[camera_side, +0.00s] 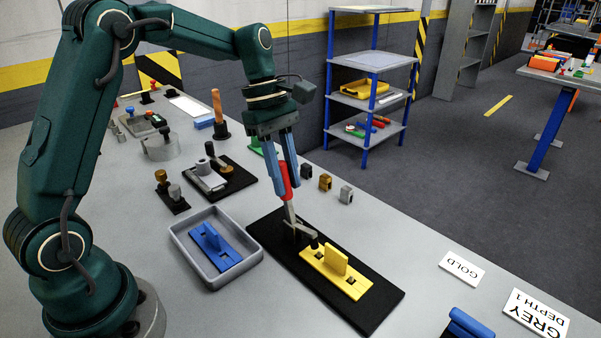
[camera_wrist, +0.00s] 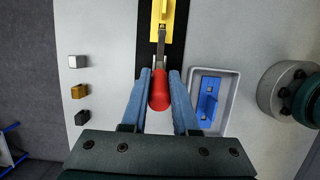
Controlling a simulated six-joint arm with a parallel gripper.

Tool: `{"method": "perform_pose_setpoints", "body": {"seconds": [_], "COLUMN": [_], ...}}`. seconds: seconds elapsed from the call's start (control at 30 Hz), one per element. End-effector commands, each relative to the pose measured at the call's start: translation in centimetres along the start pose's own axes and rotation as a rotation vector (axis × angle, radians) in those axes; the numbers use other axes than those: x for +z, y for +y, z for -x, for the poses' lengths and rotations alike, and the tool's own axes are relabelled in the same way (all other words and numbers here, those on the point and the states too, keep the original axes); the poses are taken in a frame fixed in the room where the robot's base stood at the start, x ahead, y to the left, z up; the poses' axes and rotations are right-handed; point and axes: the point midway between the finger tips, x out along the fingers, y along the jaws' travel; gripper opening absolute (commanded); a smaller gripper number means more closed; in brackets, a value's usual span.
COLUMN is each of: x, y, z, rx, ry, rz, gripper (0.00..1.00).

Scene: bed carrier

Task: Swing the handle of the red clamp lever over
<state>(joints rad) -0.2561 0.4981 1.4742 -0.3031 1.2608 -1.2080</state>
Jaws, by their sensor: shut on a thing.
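The red clamp lever handle (camera_side: 286,182) stands nearly upright on a metal lever at the far-left end of a black base plate (camera_side: 377,312). My gripper (camera_side: 285,178) points down with its blue fingers on either side of the handle, shut on it. In the wrist view, the red handle (camera_wrist: 159,92) lies between the fingers (camera_wrist: 160,76). A yellow plate with an upright fin (camera_side: 336,262) lies on the base plate. The clamp's dark arm (camera_side: 308,237) reaches towards the yellow plate; whether its tip touches is unclear.
A grey tray (camera_side: 178,233) holding a blue finned plate (camera_side: 213,243) stands left of the base plate. Small black, gold and grey blocks (camera_side: 326,182) sit behind it. Another black fixture (camera_side: 237,181) lies further back. The table is clear towards the GOLD card (camera_side: 461,269).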

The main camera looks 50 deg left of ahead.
Motion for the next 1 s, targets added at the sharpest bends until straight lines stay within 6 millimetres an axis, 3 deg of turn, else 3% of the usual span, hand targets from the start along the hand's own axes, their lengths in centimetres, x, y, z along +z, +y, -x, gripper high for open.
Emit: {"method": "perform_pose_setpoints", "body": {"seconds": [1.0], "x": [1.8], "y": [0.0], "z": [-0.3], "rx": [-0.001], "ry": [-0.006], "rz": [0.001], "gripper": [0.0]}}
